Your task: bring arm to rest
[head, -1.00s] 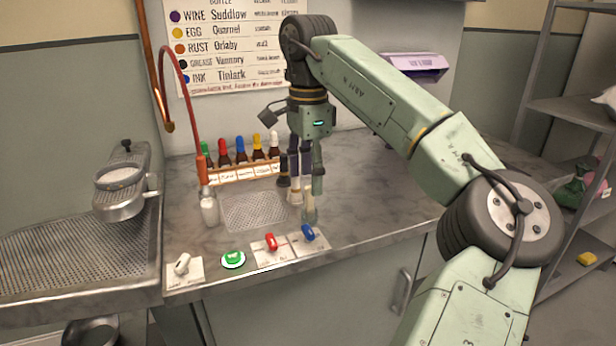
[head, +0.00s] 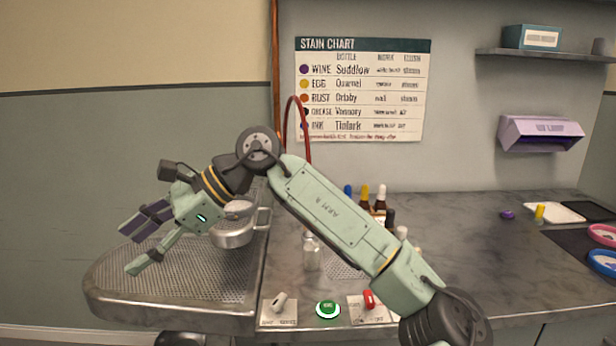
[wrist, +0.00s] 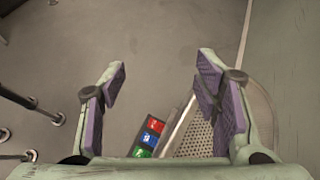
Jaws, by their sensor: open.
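My gripper (head: 132,245) hangs over the left end of the perforated metal drain board (head: 180,283) in the head view, tilted down and to the left. Its two fingers with purple pads are spread apart. In the wrist view my gripper (wrist: 160,85) is open with nothing between the fingers. The floor (wrist: 150,40) shows beyond them, with the perforated board (wrist: 195,137) behind the right finger. My arm reaches across the picture from the lower right, hiding part of the counter and the bottle row.
A metal pan-like fitting (head: 232,228) stands just right of my gripper. On the counter (head: 470,260) are a clear bottle (head: 311,252), a green button (head: 328,309), a red switch (head: 369,299) and several dropper bottles (head: 380,198). The wall at left is bare.

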